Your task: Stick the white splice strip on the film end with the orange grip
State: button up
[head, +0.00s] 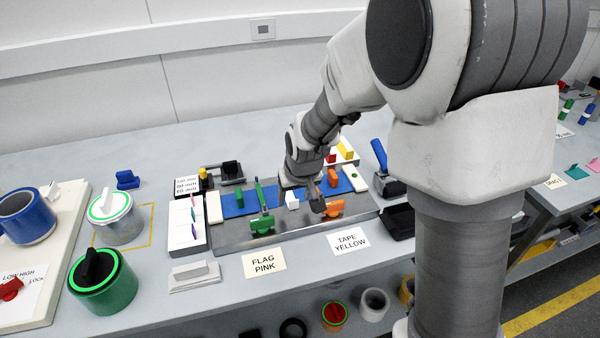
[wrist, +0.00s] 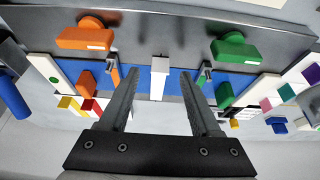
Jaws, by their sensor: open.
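A small white piece with a raised tab (head: 292,202) stands at the gap between two blue film lengths (head: 236,204). It also shows in the wrist view (wrist: 159,66). I cannot tell for sure that it is the splice strip. The film end with the orange grip (head: 333,177) lies on the right in the head view; the grip shows at left in the wrist view (wrist: 114,73). The other film carries a green grip (wrist: 223,93). My gripper (head: 318,208) is open and empty above the bench fixture. In the wrist view its fingers (wrist: 158,88) point towards the white piece, apart from it.
An orange knob (head: 334,208) and a green knob (head: 262,225) stand on the grey plate's front edge (head: 300,232). Another white tabbed piece (head: 194,274) lies at the front left. A blue-handled tool (head: 379,155) stands at right. Label cards (head: 264,263) lie in front.

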jog(key=p+v, duration=0.2)
jog(key=v, duration=1.3)
jog(key=shift+r, duration=0.25)
jog(key=shift+s, duration=0.1)
jog(key=s+d+r+m+p, duration=0.1)
jog(key=s+d+r, duration=0.2)
jog(key=s, duration=0.6)
jog(key=s+d+r+m+t+h+p, duration=0.1)
jog(key=s+d+r, duration=0.3)
jog(key=s, duration=0.5)
jog(key=shift+d+r, duration=0.15)
jog(key=shift+d, duration=0.6)
